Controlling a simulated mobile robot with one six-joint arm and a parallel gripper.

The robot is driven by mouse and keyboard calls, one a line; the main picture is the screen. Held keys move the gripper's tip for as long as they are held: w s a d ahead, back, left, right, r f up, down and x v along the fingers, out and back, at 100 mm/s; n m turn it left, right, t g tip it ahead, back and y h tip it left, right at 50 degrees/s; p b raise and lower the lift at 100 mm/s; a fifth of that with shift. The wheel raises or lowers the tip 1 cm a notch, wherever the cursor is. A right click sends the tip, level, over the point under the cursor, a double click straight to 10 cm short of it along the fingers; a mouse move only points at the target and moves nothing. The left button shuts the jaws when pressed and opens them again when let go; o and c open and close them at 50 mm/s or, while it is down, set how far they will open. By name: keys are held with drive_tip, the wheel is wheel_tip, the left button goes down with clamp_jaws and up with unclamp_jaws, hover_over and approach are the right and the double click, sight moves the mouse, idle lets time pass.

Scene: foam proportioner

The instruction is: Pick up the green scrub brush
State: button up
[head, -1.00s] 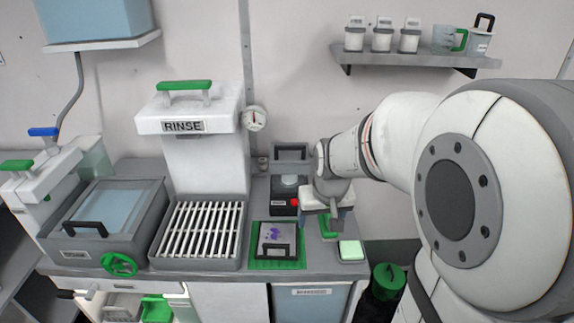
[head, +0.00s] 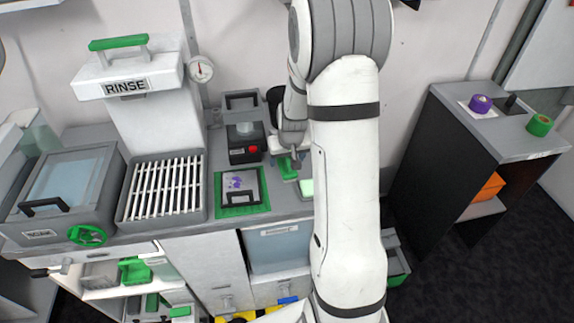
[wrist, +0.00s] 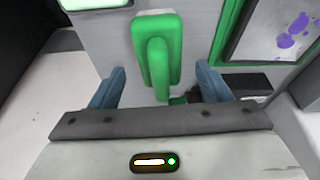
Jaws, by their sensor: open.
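The green scrub brush (wrist: 155,42) lies on the grey counter and fills the upper middle of the wrist view, its raised handle pointing toward my gripper. In the head view the brush (head: 288,168) shows partly behind my wrist. My gripper (wrist: 158,88) is open, with one blue-grey finger on each side of the brush handle. Clear gaps show between the handle and both fingers, and nothing is held. In the head view my gripper (head: 291,156) is over the counter's right part, mostly hidden by my arm.
A pale green block (head: 306,188) lies close to the brush near the counter's front edge. A green mat (head: 226,212) with a purple-spotted plate is to its left. A black device with a red button (head: 246,150) stands behind. A slatted rack (head: 165,190) is further left.

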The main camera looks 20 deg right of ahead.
drive_tip(key=shift+x, duration=1)
drive_tip(key=shift+c, duration=0.4)
drive_tip(key=c, duration=1)
drive_tip(key=shift+r, duration=0.15)
